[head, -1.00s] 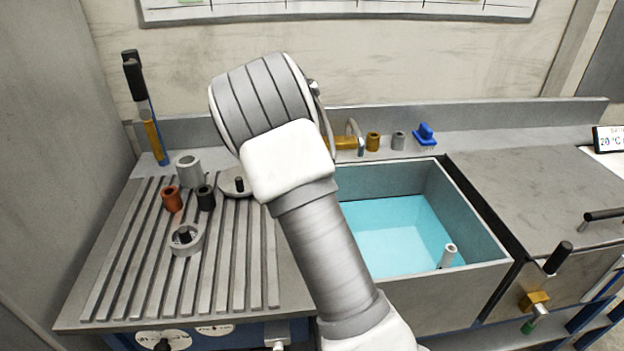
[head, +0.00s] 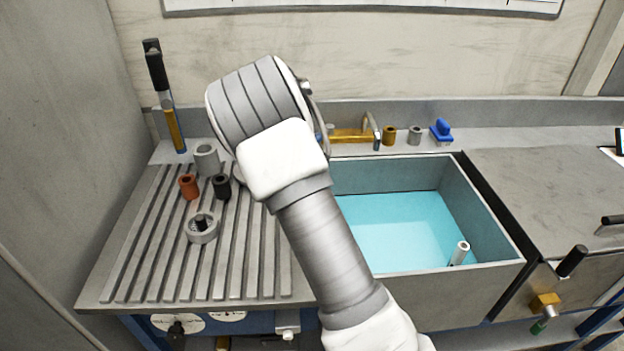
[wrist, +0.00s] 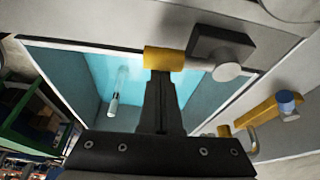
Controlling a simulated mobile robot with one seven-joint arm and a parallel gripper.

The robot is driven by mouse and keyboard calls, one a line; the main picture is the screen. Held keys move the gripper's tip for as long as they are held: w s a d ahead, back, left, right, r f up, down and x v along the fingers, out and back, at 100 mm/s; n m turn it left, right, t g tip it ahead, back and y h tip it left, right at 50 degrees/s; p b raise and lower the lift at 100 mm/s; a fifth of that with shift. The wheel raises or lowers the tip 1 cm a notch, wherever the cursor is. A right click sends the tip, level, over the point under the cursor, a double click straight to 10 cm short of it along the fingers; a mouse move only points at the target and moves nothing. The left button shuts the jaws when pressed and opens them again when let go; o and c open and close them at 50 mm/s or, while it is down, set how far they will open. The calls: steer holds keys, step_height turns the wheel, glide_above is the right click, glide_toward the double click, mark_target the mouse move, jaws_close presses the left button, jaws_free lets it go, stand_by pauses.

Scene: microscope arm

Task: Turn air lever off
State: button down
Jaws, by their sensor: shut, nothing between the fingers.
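In the head view, two round white plates, left (head: 178,323) and right (head: 228,316), sit on the blue panel under the grooved drain board. A black lever knob (head: 176,330) stands before the left plate. The plates' lettering is too small to read, so I cannot tell which control is the air lever. My gripper is hidden behind my arm in the head view. In the wrist view, my gripper (wrist: 161,78) has its dark fingers together, empty, over the sink area. A brass-coloured block (wrist: 164,59) shows at the fingertips; I cannot tell whether they touch.
The sink (head: 490,225) with blue water lies right of the grooved board (head: 130,270). Several cups and rings stand on the board. A brass faucet (head: 350,135) and a blue brush (head: 441,129) are behind the sink. A brass valve (head: 545,303) is at lower right.

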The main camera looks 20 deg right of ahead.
steer(key=d+r, duration=0.1)
steer(key=d, duration=0.3)
steer(key=v, duration=1)
steer(key=shift+s, duration=0.2)
steer(key=shift+a+f, duration=0.1)
